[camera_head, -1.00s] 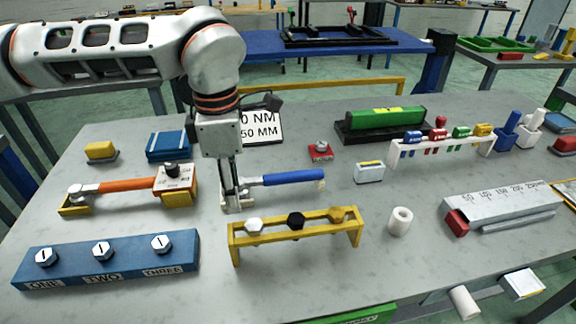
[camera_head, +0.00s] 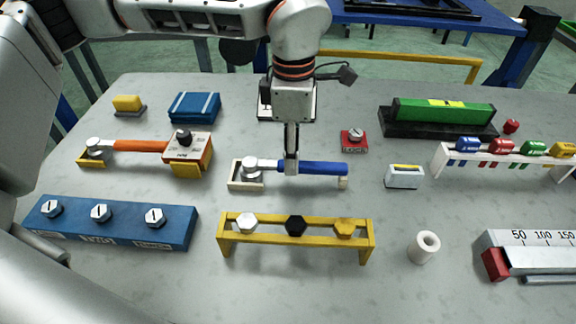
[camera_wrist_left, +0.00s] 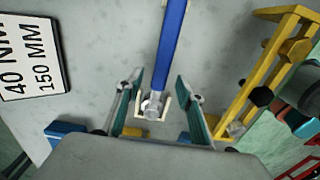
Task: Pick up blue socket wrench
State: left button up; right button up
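The blue socket wrench (camera_head: 322,168) lies on the grey table, its silver head (camera_head: 255,163) in a small pale holder (camera_head: 240,185) and the outer end of its blue handle on a small rest. My left gripper (camera_head: 291,168) points down at the wrench where the silver neck meets the handle. In the left wrist view its two fingers (camera_wrist_left: 160,76) are spread, one on each side of the wrench (camera_wrist_left: 172,45), with visible gaps. The head (camera_wrist_left: 153,104) and holder show between them. Exact height over the wrench is hard to tell. My right gripper is not in view.
A yellow rack (camera_head: 275,229) with several bolts stands in front of the wrench. An orange-handled wrench (camera_head: 140,146) lies to the left, behind a blue bolt block (camera_head: 120,225). A red block (camera_head: 354,139) and a white box (camera_head: 404,177) stand to the right. A sign (camera_wrist_left: 35,55) stands behind.

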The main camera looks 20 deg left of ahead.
pick_arm(q)
notch_tip(320, 180, down, 5)
jog(key=shift+r, duration=0.1)
jog(key=shift+d+r, duration=0.1)
grip_shut()
